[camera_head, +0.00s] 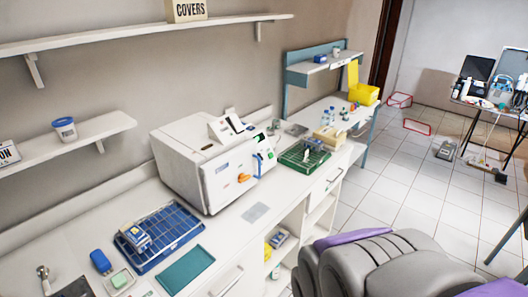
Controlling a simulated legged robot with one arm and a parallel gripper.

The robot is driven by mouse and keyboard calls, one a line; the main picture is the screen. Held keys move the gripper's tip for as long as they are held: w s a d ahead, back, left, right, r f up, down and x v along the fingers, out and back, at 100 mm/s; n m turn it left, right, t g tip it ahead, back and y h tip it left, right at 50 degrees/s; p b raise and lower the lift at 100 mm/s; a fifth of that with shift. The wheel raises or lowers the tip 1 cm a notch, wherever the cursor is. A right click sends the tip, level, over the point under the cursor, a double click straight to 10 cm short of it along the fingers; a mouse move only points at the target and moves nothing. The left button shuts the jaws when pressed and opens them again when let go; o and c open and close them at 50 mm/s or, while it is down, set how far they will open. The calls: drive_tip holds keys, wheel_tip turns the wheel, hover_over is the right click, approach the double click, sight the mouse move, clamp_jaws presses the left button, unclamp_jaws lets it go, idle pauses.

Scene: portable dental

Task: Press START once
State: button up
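A large white boxy machine (205,165) stands on the long white counter against the wall. Its front has a pale label panel, an orange knob or handle (243,178) and blue and green parts on the right side of its face. A small green spot (259,137) shows near its upper right front. A small white unit with a dark screen (235,124) sits on its top. No lettering reading START is legible, so I cannot tell which part bears it. My gripper is not in view.
A blue rack tray (183,226) and a teal tray (186,270) lie on the counter left of the machine. A green tray (290,157) lies to its right. A grey and purple padded chair (375,262) stands before the counter. Tiled floor (395,175) is open beyond.

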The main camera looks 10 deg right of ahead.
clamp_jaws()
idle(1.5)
